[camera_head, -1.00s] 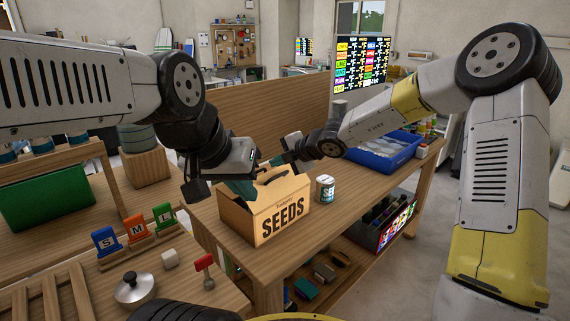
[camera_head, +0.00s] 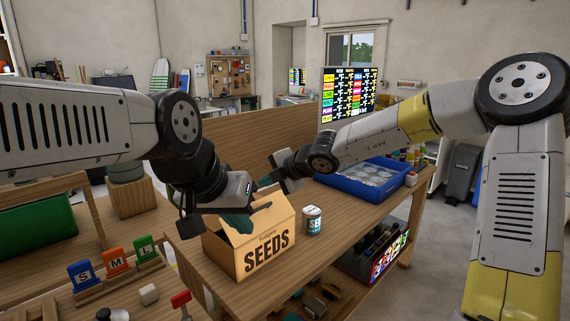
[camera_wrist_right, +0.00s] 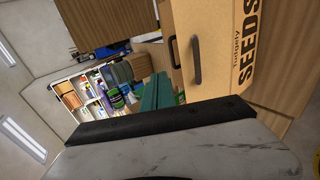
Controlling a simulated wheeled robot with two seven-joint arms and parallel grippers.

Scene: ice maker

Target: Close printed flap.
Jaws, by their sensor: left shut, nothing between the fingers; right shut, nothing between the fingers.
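The cardboard seed box (camera_head: 266,256) stands on the wooden workbench, with SEEDS printed on its front. Its top panel (camera_head: 275,217) slopes back above the print and has a dark handle slot; I cannot tell whether it lies fully down. In the right wrist view, the slotted panel (camera_wrist_right: 207,25) and print show at the upper right. My left gripper (camera_head: 238,223) is shut, its teal fingers over the box's left top, hiding part of it. My right gripper (camera_head: 268,181) is shut above the back of the box; its green fingers (camera_wrist_right: 152,92) hold nothing.
A labelled can (camera_head: 312,220) stands just right of the box. A blue tray (camera_head: 362,184) lies farther right on the workbench (camera_head: 345,207). A wooden back panel (camera_head: 225,145) rises behind. S, M and L signs (camera_head: 115,260) stand at the lower left.

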